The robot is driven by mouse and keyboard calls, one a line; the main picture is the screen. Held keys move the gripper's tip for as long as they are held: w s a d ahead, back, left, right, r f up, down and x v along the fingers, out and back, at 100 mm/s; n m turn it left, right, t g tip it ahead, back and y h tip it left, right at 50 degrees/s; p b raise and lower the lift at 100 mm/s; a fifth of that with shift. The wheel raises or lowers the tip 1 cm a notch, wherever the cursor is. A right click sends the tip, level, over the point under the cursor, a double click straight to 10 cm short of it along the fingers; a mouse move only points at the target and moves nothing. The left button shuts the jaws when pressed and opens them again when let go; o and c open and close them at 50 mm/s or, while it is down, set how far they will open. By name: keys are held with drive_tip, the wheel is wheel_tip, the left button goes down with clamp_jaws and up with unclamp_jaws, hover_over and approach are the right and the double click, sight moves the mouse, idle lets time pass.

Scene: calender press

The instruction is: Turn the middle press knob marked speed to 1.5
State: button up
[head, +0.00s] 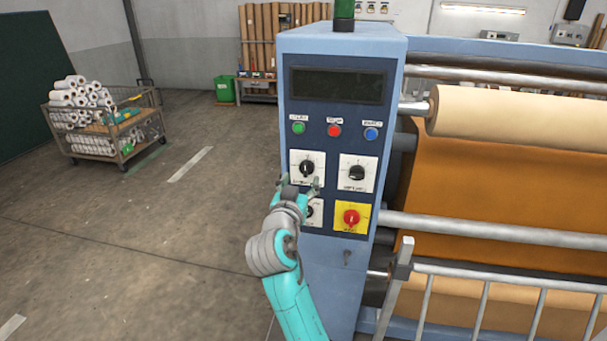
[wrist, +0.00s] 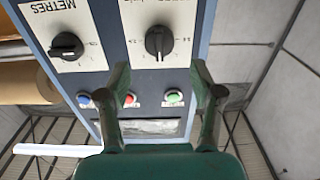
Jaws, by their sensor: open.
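The press control panel has a black knob on a white plate (head: 307,168) at the upper left of its knob group. The same black knob (wrist: 158,42) shows in the wrist view, which is upside down, with its narrow grip roughly upright in the picture. Its label is cut off and its scale is too small to read surely. My gripper (head: 299,184) is open and empty, in front of the panel just below this knob. In the wrist view my gripper (wrist: 160,76) has its fingertips apart, one either side of the knob's line, and no contact shows.
A second black knob (head: 357,173), labelled METRES in the wrist view, sits to the right. A lower knob (head: 311,212) is partly hidden by my gripper. A red knob (head: 351,217) is on yellow. Buttons and a dark display (head: 338,86) are above. Open floor lies left.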

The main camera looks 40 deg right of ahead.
drive_tip(key=v, duration=0.6)
drive_tip(key=shift+a+f, duration=0.1)
drive_tip(key=shift+f, duration=0.05)
idle(0.3)
drive_tip(key=s+a+f+n+t+y, duration=0.1)
drive_tip(key=s+a+f+n+y, duration=0.3)
drive_tip(key=f, duration=0.4)
drive_tip(key=s+a+f+n+t+y, duration=0.2)
drive_tip(key=s+a+f+n+y, duration=0.1)
drive_tip(key=s+f, duration=0.35)
drive_tip(key=s+a+f+n+t+y, duration=0.1)
drive_tip(key=s+a+f+n+y, duration=0.25)
drive_tip(key=f, duration=0.55)
drive_tip(key=s+a+f+y, duration=0.1)
drive_tip(key=s+a, duration=0.2)
drive_tip(key=s, duration=0.4)
drive_tip(key=s+a+f+y, duration=0.2)
drive_tip(key=s, duration=0.5)
drive_tip(key=a+v, duration=0.1)
drive_tip(key=v, duration=1.4)
drive_tip(key=shift+r+y, duration=0.25)
drive_tip(key=shift+y, duration=0.1)
